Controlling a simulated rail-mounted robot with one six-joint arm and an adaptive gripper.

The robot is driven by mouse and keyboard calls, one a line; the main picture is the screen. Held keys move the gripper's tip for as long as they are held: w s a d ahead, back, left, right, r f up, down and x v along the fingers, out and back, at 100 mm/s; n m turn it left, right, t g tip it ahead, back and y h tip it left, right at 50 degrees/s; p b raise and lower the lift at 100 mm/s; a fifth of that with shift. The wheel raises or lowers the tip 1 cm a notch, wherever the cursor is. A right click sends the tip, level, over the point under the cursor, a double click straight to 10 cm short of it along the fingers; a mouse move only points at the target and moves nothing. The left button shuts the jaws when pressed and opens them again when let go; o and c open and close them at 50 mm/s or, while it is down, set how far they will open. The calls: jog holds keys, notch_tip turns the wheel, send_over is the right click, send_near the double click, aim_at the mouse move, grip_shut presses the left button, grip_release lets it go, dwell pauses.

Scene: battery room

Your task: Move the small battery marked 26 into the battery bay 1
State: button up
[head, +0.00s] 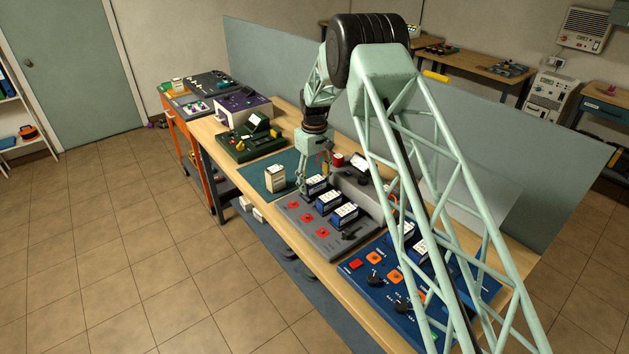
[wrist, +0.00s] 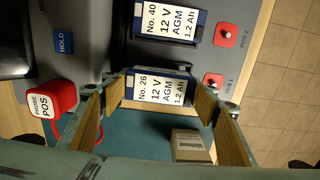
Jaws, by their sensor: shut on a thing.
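The small battery marked No. 26 (wrist: 160,90) has a white label and a dark blue case. It is between the two fingers of my gripper (wrist: 160,103), which is shut on it. In the head view my gripper (head: 309,190) is at the far end of the grey panel (head: 318,238), over the battery's place there. The battery lines up with the red button marked POS 1 (wrist: 213,80). I cannot tell whether it rests fully down in the bay. Its lower sides are hidden by the fingers and label face.
Battery No. 40 (wrist: 167,22) stands close beside it, at POS 2. A third battery (head: 345,216) stands further along the panel. A red probe block (wrist: 50,98) is to the left. A cream box (head: 275,179) stands on the teal mat near the gripper.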

aim_at(315, 180)
jog(key=shift+f, duration=0.35)
jog(key=shift+f+b, duration=0.6)
dwell(2.6)
jog(key=o, duration=0.9)
jog(key=shift+r, duration=0.1)
jog(key=shift+r+p, duration=1.65)
jog(key=shift+r, duration=3.75)
